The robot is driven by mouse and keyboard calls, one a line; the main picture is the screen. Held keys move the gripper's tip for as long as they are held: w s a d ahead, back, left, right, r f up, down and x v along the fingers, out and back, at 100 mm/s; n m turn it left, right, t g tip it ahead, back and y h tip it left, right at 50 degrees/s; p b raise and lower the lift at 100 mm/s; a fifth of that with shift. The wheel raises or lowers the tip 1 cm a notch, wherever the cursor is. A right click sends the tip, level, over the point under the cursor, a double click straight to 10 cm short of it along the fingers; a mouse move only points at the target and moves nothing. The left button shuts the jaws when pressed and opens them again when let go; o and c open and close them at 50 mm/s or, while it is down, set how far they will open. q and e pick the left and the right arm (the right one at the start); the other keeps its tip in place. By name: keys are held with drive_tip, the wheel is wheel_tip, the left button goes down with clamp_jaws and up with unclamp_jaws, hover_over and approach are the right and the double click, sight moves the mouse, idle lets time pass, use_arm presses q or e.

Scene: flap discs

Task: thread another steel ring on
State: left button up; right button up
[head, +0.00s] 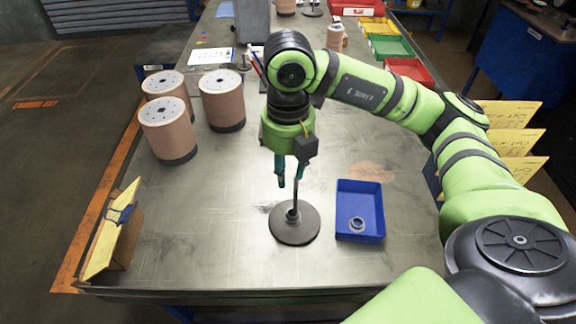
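A stand with a round dark base (284,232) and a thin upright rod (295,196) is on the metal table. A steel ring (293,214) appears to sit around the foot of the rod. Another steel ring (357,224) lies in the blue tray (346,190), right of the stand. My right gripper (289,182) points down over the stand, its teal fingers apart beside the rod's upper part. I see no ring between them. The gripper and arm hide the rod's top. My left gripper is out of view.
Several copper-coloured spools (168,142) stand at the left. A yellow clipboard-like holder (110,235) leans at the front left edge. Green and red bins (391,48) line the back right. The table left of the stand is clear.

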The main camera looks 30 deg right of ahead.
drive_tip(key=shift+d, duration=0.1)
wheel_tip(320, 180, up, 12)
idle(0.8)
idle(0.7)
